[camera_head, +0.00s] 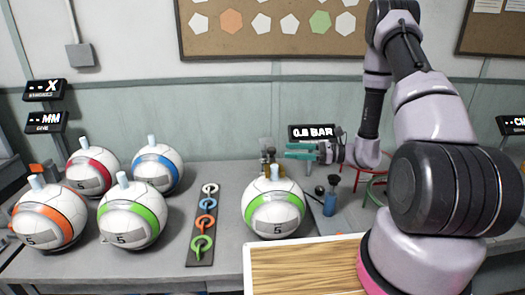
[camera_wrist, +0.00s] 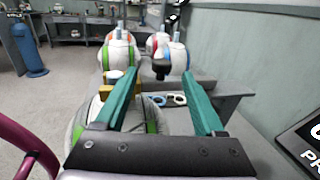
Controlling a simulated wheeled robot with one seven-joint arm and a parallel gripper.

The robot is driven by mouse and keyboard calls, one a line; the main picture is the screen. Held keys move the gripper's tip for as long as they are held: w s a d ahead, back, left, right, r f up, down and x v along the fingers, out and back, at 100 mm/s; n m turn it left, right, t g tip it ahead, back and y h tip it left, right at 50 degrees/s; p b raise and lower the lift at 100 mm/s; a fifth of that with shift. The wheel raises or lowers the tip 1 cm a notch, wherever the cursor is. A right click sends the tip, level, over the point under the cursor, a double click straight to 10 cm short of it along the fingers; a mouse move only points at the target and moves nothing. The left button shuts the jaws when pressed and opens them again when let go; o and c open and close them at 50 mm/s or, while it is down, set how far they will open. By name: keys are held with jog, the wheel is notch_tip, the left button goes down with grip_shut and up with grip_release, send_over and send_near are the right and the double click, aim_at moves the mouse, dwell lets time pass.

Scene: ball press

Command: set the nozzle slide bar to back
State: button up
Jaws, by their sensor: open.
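My gripper (camera_head: 289,150) reaches left over the bench behind the nearest green-striped ball (camera_head: 272,212). Its two teal fingers are open, and they spread wide in the wrist view (camera_wrist: 160,76). A small grey and brass nozzle mechanism (camera_head: 267,165) stands behind that ball, just left of the fingertips. In the wrist view, a dark knob (camera_wrist: 161,69) shows between the fingertips, and a brass part (camera_wrist: 106,91) sits by the left finger. I cannot tell for sure which part is the slide bar. The ball hides the mechanism's lower part.
Several striped balls, including a red one (camera_head: 92,167) and an orange one (camera_head: 48,219), stand at the left. A dark strip with colored rings (camera_head: 203,228) lies mid-bench. A 0.8 BAR display (camera_head: 312,132) stands behind my gripper.

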aim_at(271, 154)
jog(key=x, duration=1)
jog(key=shift+w+a+f, duration=0.3)
jog(key=shift+f, duration=0.05)
jog(key=shift+c, duration=0.3)
grip_shut()
jog(key=shift+w, duration=0.1)
dwell(0.7)
